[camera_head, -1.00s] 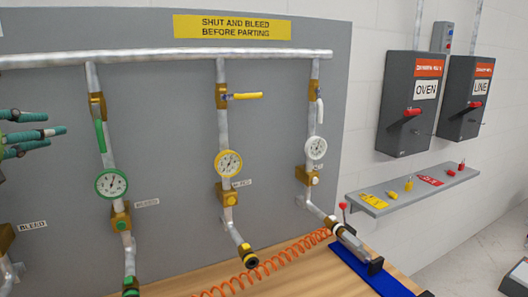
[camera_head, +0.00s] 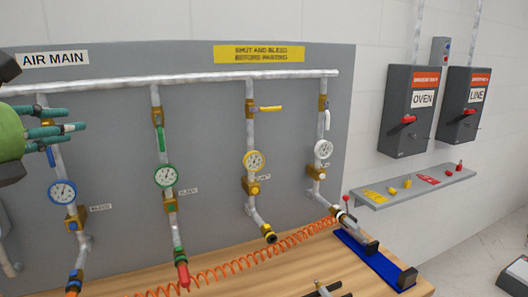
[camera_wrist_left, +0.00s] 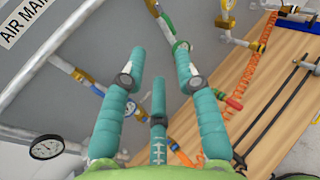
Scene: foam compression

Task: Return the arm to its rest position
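My left gripper (camera_head: 72,130) is at the left edge of the head view, in front of the grey panel and under the AIR MAIN label. Its green body and teal fingers point right. In the left wrist view its fingers (camera_wrist_left: 158,62) are spread apart with nothing between them, so it is open and empty. My right gripper is in neither current view.
The grey panel (camera_head: 110,120) carries pipes, valves and several gauges. An orange coiled hose (camera_head: 215,272) crosses the wooden bench (camera_head: 290,265). A blue holder (camera_head: 372,262) sits at the bench's right. Switch boxes and a shelf (camera_head: 420,190) are on the right wall.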

